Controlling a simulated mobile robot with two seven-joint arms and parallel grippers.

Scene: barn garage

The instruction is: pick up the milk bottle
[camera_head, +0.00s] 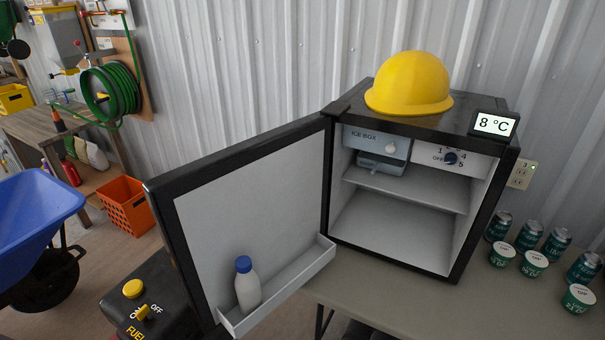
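The milk bottle (247,288) is white with a blue cap. It stands upright in the white door shelf (288,284) of a small black fridge (396,258), at the lower middle of the head view. The shelf's front wall partly hides its base. The fridge door (245,207) is wide open and swung out to the left. Neither of my grippers shows in the head view.
The fridge interior looks empty. A yellow hard hat (410,85) and a temperature display (494,124) reading 8 °C sit on top. Several cans (554,243) and small tubs (534,264) stand right on the table (420,314). A black fuel container (150,294) is left of the door.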

